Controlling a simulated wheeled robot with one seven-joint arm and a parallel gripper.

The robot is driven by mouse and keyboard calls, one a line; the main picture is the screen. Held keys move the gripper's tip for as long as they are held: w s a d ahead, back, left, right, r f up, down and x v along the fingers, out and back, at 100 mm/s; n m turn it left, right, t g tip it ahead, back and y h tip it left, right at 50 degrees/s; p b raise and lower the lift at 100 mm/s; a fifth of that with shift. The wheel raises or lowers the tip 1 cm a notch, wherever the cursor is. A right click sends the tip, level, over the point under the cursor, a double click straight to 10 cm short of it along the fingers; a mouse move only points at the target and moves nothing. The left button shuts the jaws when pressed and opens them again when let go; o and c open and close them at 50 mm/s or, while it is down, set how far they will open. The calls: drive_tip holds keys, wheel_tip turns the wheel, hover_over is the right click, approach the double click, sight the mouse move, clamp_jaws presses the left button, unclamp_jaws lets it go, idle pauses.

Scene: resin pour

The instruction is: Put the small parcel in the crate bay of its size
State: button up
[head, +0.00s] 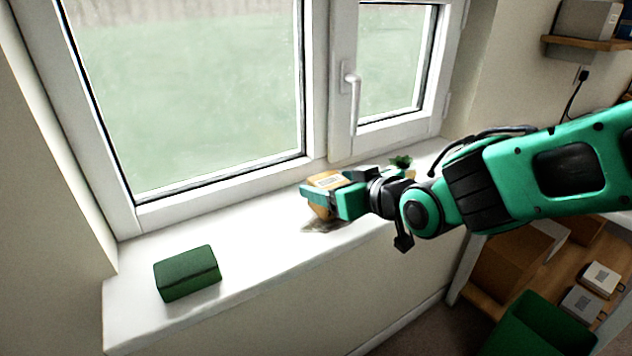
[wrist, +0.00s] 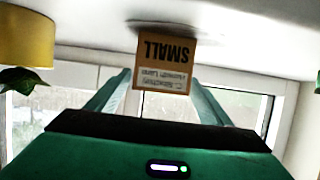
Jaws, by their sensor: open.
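The small parcel (head: 325,182) is a tan box on the white windowsill, partly hidden behind my gripper in the head view. In the wrist view the parcel (wrist: 163,62) shows a printed label reading SMALL, upside down. My gripper (head: 326,194) is open at the parcel. In the wrist view its two green fingers (wrist: 160,78) stand apart to either side of the parcel's near end, and I cannot tell whether either touches it. No crate with bays can be clearly made out; a green open bin (head: 540,322) stands at the lower right.
A dark green box (head: 187,273) lies on the sill (head: 255,250) at the left. A plant (head: 401,162) in a yellow pot (wrist: 25,35) stands close by the parcel. The window is behind. Cardboard boxes (head: 512,264) and pale parcels (head: 602,278) are at the lower right.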

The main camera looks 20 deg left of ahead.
drive_tip(key=v, duration=0.7)
drive_tip(key=shift+s+d+r, duration=0.1)
drive_tip(key=shift+s+d, duration=0.15)
drive_tip(key=shift+d, duration=0.05)
